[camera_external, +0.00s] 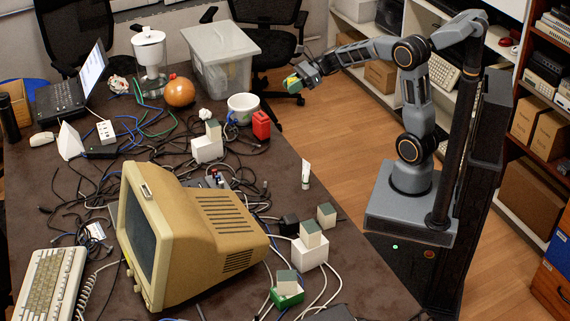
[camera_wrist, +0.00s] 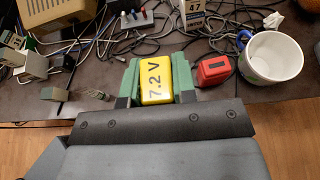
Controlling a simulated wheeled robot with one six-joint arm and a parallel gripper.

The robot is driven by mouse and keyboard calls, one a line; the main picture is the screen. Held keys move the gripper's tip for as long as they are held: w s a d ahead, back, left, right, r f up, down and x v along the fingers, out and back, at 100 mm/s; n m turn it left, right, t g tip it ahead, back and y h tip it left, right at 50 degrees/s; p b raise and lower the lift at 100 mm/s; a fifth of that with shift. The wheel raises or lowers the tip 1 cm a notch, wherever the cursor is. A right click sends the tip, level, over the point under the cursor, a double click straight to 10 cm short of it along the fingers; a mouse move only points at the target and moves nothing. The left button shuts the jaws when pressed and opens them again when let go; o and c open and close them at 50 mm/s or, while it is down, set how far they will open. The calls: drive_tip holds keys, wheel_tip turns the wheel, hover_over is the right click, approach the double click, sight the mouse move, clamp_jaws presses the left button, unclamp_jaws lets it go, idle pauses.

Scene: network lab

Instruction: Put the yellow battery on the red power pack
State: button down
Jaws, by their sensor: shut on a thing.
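The yellow battery (camera_wrist: 156,80), marked 7.2 V, is held between the green-padded fingers of my gripper (camera_wrist: 157,84) in the wrist view. In the external view the battery (camera_external: 291,79) shows as a small yellow patch at my gripper (camera_external: 295,81), which is out past the table's right edge, above the floor.
Tangled cables (camera_external: 170,145) cover the table's middle. A beige monitor (camera_external: 195,230) and white blocks stand nearer the front.

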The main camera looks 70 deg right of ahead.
drive_tip(key=w+f, duration=0.4)
drive_tip(key=w, duration=0.4)
hover_over(259, 115)
drive_tip(key=f, duration=0.5)
drive_tip(key=shift+s, duration=0.25)
drive_tip(key=shift+w+f, duration=0.15)
drive_tip(key=shift+f, duration=0.75)
drive_tip(key=shift+w+f, duration=0.1)
drive_tip(key=shift+f, duration=0.8)
drive_tip(key=shift+f+b, duration=0.15)
drive_tip(key=shift+b, duration=0.2)
drive_tip(key=c, duration=0.9)
unclamp_jaws()
